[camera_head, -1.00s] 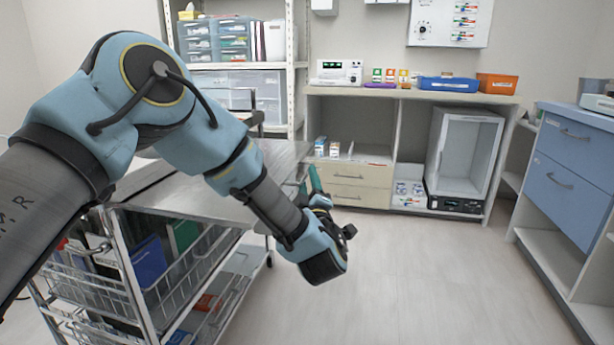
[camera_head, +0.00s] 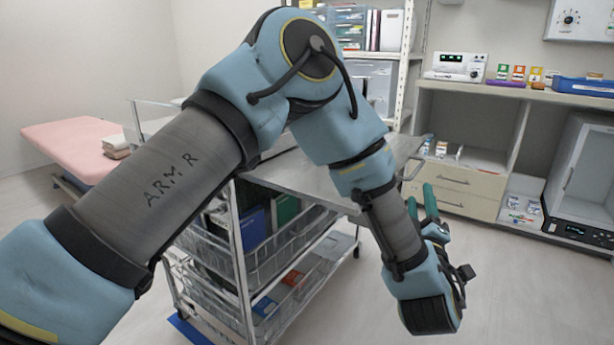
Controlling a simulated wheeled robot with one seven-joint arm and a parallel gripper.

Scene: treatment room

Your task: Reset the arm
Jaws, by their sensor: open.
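My arm reaches in from the lower left, bends at a high blue elbow and slopes down to the right. My gripper (camera_head: 419,194) is at its end, past the right edge of the metal cart (camera_head: 330,178). Its two green fingers point up and stand apart, with nothing seen between them. The wrist hangs over open floor. My arm hides part of the cart top.
The cart has wire baskets (camera_head: 290,318) holding folders. Behind stand a shelf unit (camera_head: 411,60) and a counter (camera_head: 470,88) with a glass-door cabinet (camera_head: 585,170). A pink bed (camera_head: 75,148) with folded towels (camera_head: 117,145) is at left. Floor at lower right is clear.

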